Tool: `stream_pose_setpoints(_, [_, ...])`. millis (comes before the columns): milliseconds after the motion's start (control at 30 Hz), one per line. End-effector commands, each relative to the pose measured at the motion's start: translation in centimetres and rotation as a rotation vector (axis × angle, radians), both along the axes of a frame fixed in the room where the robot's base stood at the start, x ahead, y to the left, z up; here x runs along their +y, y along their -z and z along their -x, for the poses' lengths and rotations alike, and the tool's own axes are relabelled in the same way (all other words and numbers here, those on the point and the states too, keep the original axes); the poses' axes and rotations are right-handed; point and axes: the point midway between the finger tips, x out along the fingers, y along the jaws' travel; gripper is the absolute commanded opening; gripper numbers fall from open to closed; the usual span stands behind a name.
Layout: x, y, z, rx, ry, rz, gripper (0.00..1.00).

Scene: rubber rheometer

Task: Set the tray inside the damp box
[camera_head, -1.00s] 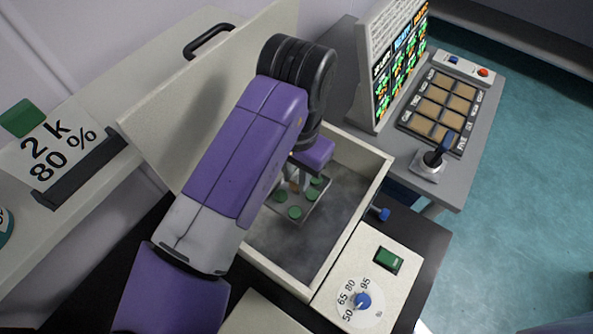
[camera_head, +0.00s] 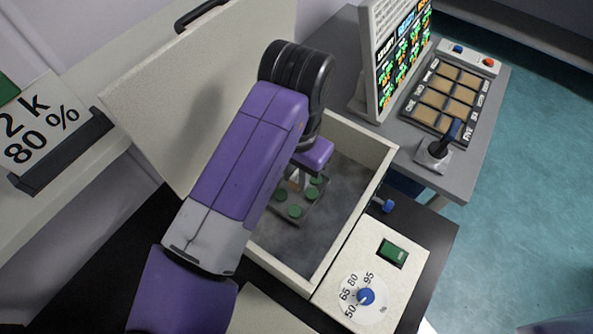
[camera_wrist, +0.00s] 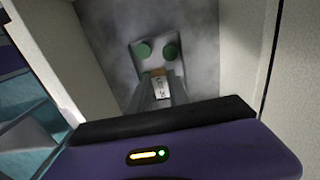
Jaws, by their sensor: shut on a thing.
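The damp box (camera_head: 374,199) is a cream open-topped box with a grey mottled inside, its lid (camera_head: 205,95) raised at the back left. The tray (camera_head: 317,212) is a small grey plate with several green discs on it. It is inside the box's walls, low near the floor; I cannot tell whether it touches the floor. My gripper (camera_wrist: 162,88) reaches down into the box and is shut on the tray's pale labelled handle (camera_wrist: 158,82). In the head view my wrist and arm hide part of the tray. The wrist view shows two green discs (camera_wrist: 169,51) beyond the fingers.
A control panel (camera_head: 372,275) with a green switch and blue dial adjoins the box's front. At the right stand a display screen (camera_head: 402,60) and a sample board (camera_head: 446,95) with a lever (camera_head: 437,148). A sign reading 2 k 80 % (camera_head: 40,120) is at left.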

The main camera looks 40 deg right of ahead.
Motion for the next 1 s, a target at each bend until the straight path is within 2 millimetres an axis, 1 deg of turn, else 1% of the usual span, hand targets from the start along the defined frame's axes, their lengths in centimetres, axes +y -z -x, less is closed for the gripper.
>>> stream_pose_setpoints(33, [0.0,0.4,0.0,0.0,0.0,0.0,0.0])
stream_pose_setpoints(267, [0.0,1.3,0.0,0.0,0.0,0.0,0.0])
stream_pose_setpoints(300, [0.0,1.2,0.0,0.0,0.0,0.0,0.25])
stream_pose_setpoints(367, [0.0,1.1,0.0,0.0,0.0,0.0,0.37])
stream_pose_setpoints(400, [0.0,1.1,0.0,0.0,0.0,0.0,0.45])
stream_pose_setpoints(433, [0.0,1.1,0.0,0.0,0.0,0.0,0.47])
stream_pose_setpoints(767, [0.0,1.0,0.0,0.0,0.0,0.0,0.47])
stream_pose_setpoints(867, [0.0,0.4,0.0,0.0,0.0,0.0,0.47])
stream_pose_setpoints(1000, [0.0,-1.0,0.0,0.0,0.001,-0.001,0.47])
